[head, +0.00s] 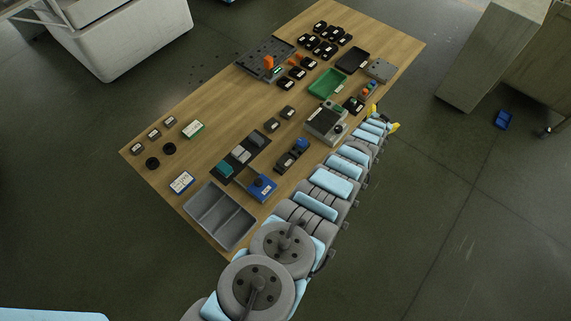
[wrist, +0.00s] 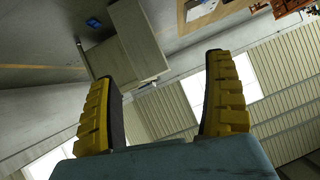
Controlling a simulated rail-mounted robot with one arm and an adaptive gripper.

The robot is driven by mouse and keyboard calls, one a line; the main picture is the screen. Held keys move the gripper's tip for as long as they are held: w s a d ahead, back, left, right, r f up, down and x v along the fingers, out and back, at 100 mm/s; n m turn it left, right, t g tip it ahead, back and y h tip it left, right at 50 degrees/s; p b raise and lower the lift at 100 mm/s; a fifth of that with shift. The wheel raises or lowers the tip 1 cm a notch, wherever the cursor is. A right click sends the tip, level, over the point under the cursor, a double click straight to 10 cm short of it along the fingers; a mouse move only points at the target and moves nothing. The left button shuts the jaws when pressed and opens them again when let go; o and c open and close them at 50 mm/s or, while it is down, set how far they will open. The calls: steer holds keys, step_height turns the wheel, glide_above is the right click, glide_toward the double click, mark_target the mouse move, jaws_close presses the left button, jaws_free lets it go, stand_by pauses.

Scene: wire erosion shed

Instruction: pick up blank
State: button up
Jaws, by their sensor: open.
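My gripper (head: 385,118) is past the table's right edge in the head view, its yellow fingers spread. In the wrist view my gripper (wrist: 164,70) is open with nothing between its fingers; it faces the room, not the tabletop. I cannot tell for sure which object is the blank. A grey block or plate (head: 380,69) lies near the table's far right edge. Small grey and teal blocks sit on a dark strip (head: 254,144) nearer to me. Several dark labelled pieces (head: 325,49) stand in rows at the far end.
The wooden table (head: 215,105) also bears a green tray (head: 327,83), a black tray (head: 352,60), a dark fixture plate (head: 258,58), a grey machine (head: 325,122) and a grey two-part bin (head: 219,215). My arm runs along its right edge. A blue bin (head: 503,120) is on the floor.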

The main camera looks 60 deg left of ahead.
steer(key=s+a+f+g+h+b, duration=0.1)
steer(key=s+a+f+g+b, duration=0.15)
steer(key=s+a, duration=0.3)
step_height(320, 180, up, 3)
steer(key=n+g+h+b, duration=0.1)
steer(key=g+h+b, duration=0.4)
steer(key=g, duration=0.3)
glide_above(285, 160)
steer(key=shift+d+f+b, duration=0.15)
steer(key=shift+f+b, duration=0.45)
steer(key=shift+f, duration=7.95)
steer(key=c, duration=1.3)
